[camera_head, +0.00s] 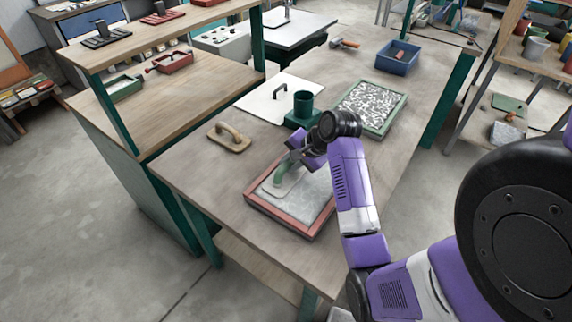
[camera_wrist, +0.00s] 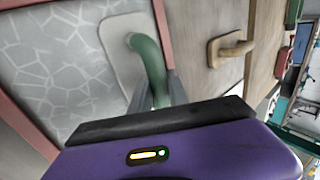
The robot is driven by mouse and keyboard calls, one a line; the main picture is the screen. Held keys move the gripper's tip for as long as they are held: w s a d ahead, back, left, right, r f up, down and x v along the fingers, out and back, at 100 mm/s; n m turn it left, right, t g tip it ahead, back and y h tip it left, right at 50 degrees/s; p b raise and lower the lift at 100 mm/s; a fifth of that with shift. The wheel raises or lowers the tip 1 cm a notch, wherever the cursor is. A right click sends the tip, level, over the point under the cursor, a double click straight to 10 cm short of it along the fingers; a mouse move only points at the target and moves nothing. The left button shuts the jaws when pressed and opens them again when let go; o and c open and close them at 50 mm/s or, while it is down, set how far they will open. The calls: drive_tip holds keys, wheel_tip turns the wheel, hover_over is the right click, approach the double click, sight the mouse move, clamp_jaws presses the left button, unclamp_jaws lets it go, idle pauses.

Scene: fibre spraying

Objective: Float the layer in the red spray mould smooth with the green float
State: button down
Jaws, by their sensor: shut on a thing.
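The red spray mould (camera_head: 317,233) lies on the workbench in front of me, with a grey layer inside it. In the wrist view its red rim (camera_wrist: 166,40) runs beside the layer (camera_wrist: 60,60), which shows pale, crack-like lines. The green float (camera_head: 281,186) has a pale flat plate and a green handle. It is over the left part of the mould, near the rim. In the wrist view the float's handle (camera_wrist: 150,62) runs between my fingers. My gripper (camera_wrist: 163,88) is shut on this handle. I cannot tell whether the plate touches the layer.
A wooden-handled float (camera_head: 230,138) lies left of the mould. Behind are a white board (camera_head: 262,103) with a handle, a green cup-like holder (camera_head: 303,108), a green mould (camera_head: 372,106) with flecked filling and a blue bin (camera_head: 398,58). Bare bench lies left of the mould.

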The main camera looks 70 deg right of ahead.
drive_tip(key=shift+s+d+f+p, duration=0.1)
drive_tip(key=shift+s+d+p, duration=0.15)
drive_tip(key=shift+d, duration=0.75)
drive_tip(key=shift+s+d+f+p, duration=0.15)
drive_tip(key=shift+s+d, duration=0.1)
drive_tip(key=shift+d, duration=0.75)
drive_tip(key=shift+s+d+r+p, duration=0.1)
drive_tip(key=shift+s+d+p, duration=0.1)
drive_tip(key=shift+d, duration=0.6)
drive_tip(key=shift+s+d+r+p, duration=0.1)
drive_tip(key=shift+s+d+p, duration=0.1)
drive_tip(key=shift+d, duration=0.55)
drive_tip(key=shift+s+d+f, duration=0.1)
drive_tip(key=shift+s+d, duration=0.05)
drive_tip(key=shift+d, duration=0.45)
drive_tip(key=shift+s+d, duration=0.1)
drive_tip(key=shift+d, duration=0.5)
drive_tip(key=shift+w+a+p, duration=0.2)
drive_tip(key=shift+a+p, duration=0.55)
drive_tip(key=shift+a, duration=0.35)
drive_tip(key=shift+w+a, duration=0.4)
drive_tip(key=shift+a, duration=1.1)
drive_tip(key=shift+w+a, duration=0.35)
drive_tip(key=shift+a, duration=1.2)
drive_tip(key=shift+w+a, duration=0.4)
drive_tip(key=shift+a, duration=1.1)
